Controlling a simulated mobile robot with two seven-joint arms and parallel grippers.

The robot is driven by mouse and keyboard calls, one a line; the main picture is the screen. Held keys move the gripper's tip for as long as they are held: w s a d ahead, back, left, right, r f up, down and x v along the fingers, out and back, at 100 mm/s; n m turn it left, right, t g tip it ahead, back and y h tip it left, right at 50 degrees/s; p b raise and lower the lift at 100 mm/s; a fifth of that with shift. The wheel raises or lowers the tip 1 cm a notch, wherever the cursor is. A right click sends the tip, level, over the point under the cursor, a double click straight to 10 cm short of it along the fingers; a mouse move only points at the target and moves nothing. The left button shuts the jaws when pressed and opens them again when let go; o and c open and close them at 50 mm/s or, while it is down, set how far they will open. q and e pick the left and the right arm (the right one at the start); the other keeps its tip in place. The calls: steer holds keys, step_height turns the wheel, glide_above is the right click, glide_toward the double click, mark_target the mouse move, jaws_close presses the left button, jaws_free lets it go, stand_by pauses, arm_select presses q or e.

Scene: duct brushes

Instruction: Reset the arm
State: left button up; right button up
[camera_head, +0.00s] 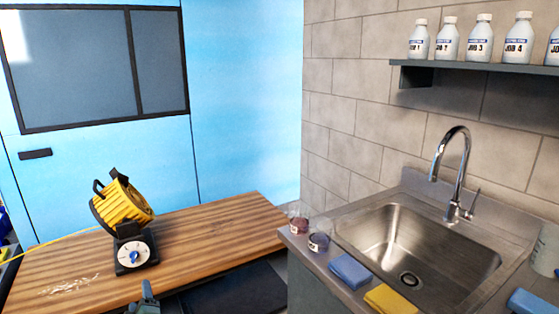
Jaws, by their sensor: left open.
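My left gripper (147,290) shows at the bottom edge, left of the middle, in front of the wooden table's near edge. Its jaws are open and I see nothing between them. Only its tip end is in view; the rest of the arm is below the picture. My right gripper is not in view.
A yellow reel-like device (122,203) with a white dial stands on the wooden table (215,235). Right are a steel sink (415,245), a faucet (462,165), two jars, a blue sponge (350,270) and a yellow sponge (389,299). Several bottles line the shelf (480,66).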

arm_select(q)
steer(key=s+d+m+g+h+p, duration=0.1)
steer(key=s+d+m+h, duration=0.3)
steer(key=s, duration=0.6)
steer(key=s+d+f+m+g+h+p, duration=0.1)
steer(key=s+d+m+g+h, duration=0.1)
steer(key=s+d+m, duration=0.7)
steer(key=s+d+f+m+g+h+p, duration=0.1)
steer(key=s+d+m+g+h, duration=0.1)
steer(key=s+d+m+h, duration=0.3)
steer(key=s+d+m, duration=0.1)
steer(key=s+d, duration=0.3)
steer(key=s, duration=0.4)
steer(key=shift+h, duration=0.3)
